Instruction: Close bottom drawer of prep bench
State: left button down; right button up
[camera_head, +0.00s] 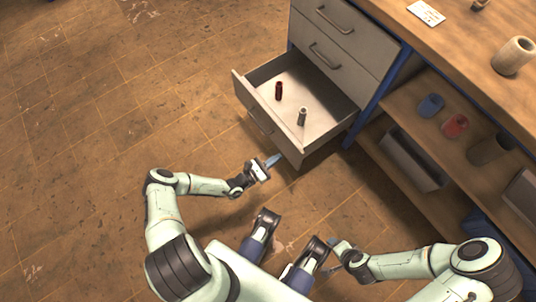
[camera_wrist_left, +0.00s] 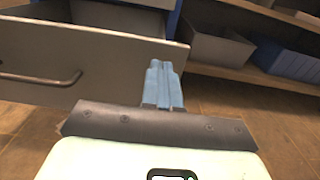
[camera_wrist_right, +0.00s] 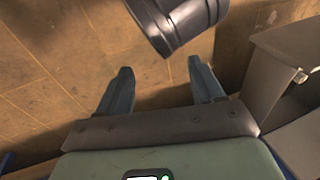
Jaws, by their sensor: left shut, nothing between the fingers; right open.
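The bottom drawer (camera_head: 258,112) of the prep bench (camera_head: 345,50) is pulled out, in the head view at upper middle. A dark red cylinder (camera_head: 279,91) and a grey cylinder (camera_head: 302,116) stand inside it. My left gripper (camera_head: 273,160) is shut and empty, close to the handle side of the drawer front, near its right end. In the left wrist view the shut blue fingers (camera_wrist_left: 163,82) overlap the grey drawer front (camera_wrist_left: 110,65); I cannot tell whether they touch it. The drawer handle (camera_wrist_left: 40,78) lies to their left. My right gripper (camera_wrist_right: 162,78) is open and empty, low beside my body.
The two drawers above look shut. The bench's open shelf (camera_head: 400,105) holds a blue cup (camera_head: 430,105), a red cup (camera_head: 455,125) and grey bins (camera_head: 408,160). The tiled floor left of the drawer is clear.

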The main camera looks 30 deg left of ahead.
aim_at(295, 146)
pick_arm(q)
jog(key=b+x, duration=0.1)
jog(key=x, duration=0.5)
jog(key=shift+s+f, duration=0.1)
jog(key=shift+w+d+b, duration=0.2)
jog(key=shift+w+b, duration=0.15)
jog(key=shift+w, duration=0.05)
pick_arm(e)
jog(key=shift+t, duration=0.5)
jog(key=w, duration=0.1)
jog(key=w+d+f, duration=0.1)
jog(key=w+f, duration=0.1)
jog(key=shift+d, duration=0.35)
jog(key=shift+w, duration=0.1)
